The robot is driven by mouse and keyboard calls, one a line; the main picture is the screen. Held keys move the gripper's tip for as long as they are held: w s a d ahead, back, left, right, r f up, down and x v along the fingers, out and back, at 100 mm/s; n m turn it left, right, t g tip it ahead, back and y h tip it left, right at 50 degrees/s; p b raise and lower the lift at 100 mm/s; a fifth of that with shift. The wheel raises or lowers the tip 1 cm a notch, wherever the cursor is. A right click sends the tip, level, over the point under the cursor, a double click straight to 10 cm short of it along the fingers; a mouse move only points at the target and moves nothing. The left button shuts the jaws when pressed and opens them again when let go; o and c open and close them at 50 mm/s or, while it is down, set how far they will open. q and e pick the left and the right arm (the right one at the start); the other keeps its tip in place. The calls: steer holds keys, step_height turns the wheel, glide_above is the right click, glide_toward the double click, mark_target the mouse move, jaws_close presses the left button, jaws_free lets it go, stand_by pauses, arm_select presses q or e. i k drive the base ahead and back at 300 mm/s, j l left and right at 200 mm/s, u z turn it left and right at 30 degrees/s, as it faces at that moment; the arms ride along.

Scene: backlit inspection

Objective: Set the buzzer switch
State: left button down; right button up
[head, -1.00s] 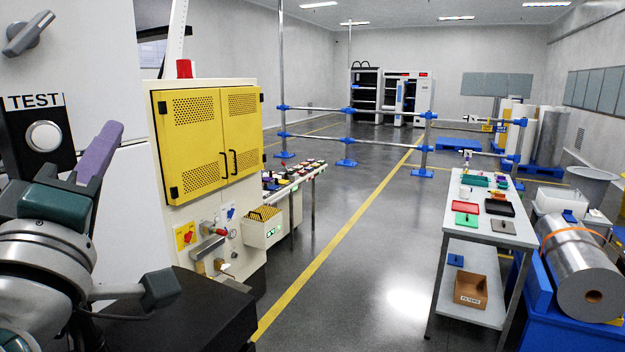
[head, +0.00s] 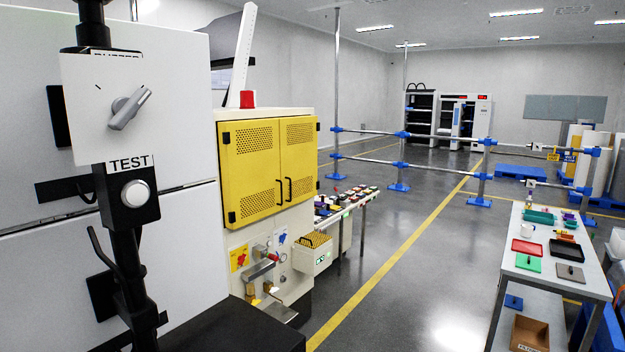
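The switch is a grey rotary knob (head: 128,108) on a pale square plate (head: 85,80) at the upper left of the head view. Its handle is tilted, with one end at the upper right and the other at the lower left. A short dark tick shows on the plate to the upper left of the knob. A label (head: 115,53) at the plate's top edge is mostly hidden, so its word is hard to read. Below is a black box with a white round button (head: 136,193) and a TEST label (head: 130,163). Neither gripper is in view.
A black post (head: 128,270) carries the switch and button, in front of a large white cabinet (head: 185,100). A yellow-doored machine (head: 265,165) with a red lamp stands right of it. A table (head: 545,285) with trays is far right.

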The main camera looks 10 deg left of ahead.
mark_target(124, 108)
steer(key=u, duration=1.15)
